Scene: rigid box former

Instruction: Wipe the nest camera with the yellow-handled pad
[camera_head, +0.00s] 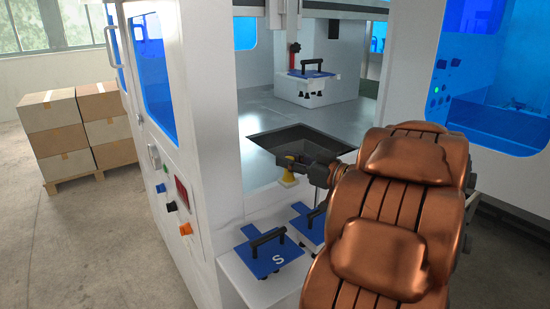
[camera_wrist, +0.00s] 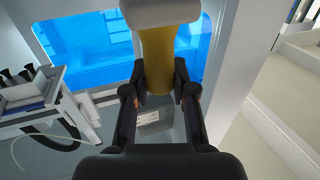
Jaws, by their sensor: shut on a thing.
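The yellow-handled pad (camera_wrist: 158,58) is held upright in my gripper (camera_wrist: 159,84), with a finger on each side of its yellow handle and its white pad end at the top of the wrist view. In the head view a small part of the yellow handle (camera_head: 288,177) shows beside my gripper (camera_head: 292,160), which is over the near side of the dark square recess. I cannot identify the nest camera with certainty; a small red and black device (camera_head: 294,55) stands behind the recess, apart from the pad.
A blue plate with a black handle (camera_head: 305,71) sits on a white block behind the recess (camera_head: 264,139). Blue plates with black handles, one marked S (camera_head: 268,259), lie on the front ledge. A white machine post (camera_head: 207,100) stands left of my arm. Stacked boxes (camera_head: 52,124) are farther left.

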